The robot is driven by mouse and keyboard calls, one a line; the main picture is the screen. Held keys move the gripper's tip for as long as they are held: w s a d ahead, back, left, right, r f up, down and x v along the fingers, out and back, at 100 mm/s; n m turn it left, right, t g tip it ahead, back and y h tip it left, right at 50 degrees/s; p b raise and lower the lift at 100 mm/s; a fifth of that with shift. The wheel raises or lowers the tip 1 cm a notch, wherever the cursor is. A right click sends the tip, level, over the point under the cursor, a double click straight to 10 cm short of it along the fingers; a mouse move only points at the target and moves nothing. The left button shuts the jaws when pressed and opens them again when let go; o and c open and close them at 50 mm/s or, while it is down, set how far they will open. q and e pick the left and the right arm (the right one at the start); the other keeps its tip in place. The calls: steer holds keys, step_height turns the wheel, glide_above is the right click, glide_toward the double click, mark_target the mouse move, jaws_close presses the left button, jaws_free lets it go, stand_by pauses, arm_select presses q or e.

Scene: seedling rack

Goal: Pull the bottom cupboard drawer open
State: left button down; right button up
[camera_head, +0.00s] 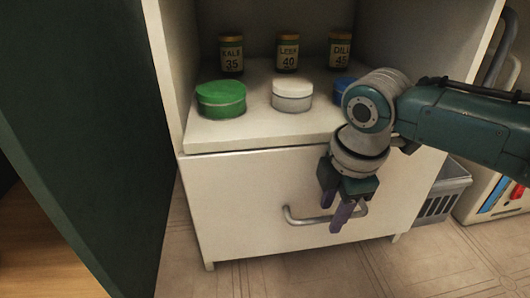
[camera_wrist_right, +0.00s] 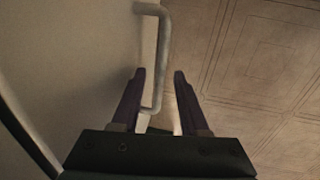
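The bottom drawer (camera_head: 250,195) of the white cupboard looks shut, its front below the shelf. Its grey bar handle (camera_head: 300,219) is on the front; it also shows in the wrist view (camera_wrist_right: 163,40). My right gripper (camera_head: 332,216) is at the right part of the handle, fingers pointing down. In the wrist view its purple fingers (camera_wrist_right: 159,74) are apart, and the handle bar runs between them in the picture, closer to the left finger. I cannot tell whether they touch it. Part of the handle is hidden behind the fingers. My left gripper is not in view.
On the shelf stand a green tin (camera_head: 221,99), a white tin (camera_head: 292,95), a partly hidden blue tin (camera_head: 342,86) and several labelled jars (camera_head: 288,53). A dark green panel (camera_head: 85,120) stands left. A grey crate (camera_head: 440,196) is at right. Floor before the drawer is clear.

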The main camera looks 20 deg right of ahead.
jaws_close()
stand_by(1.2)
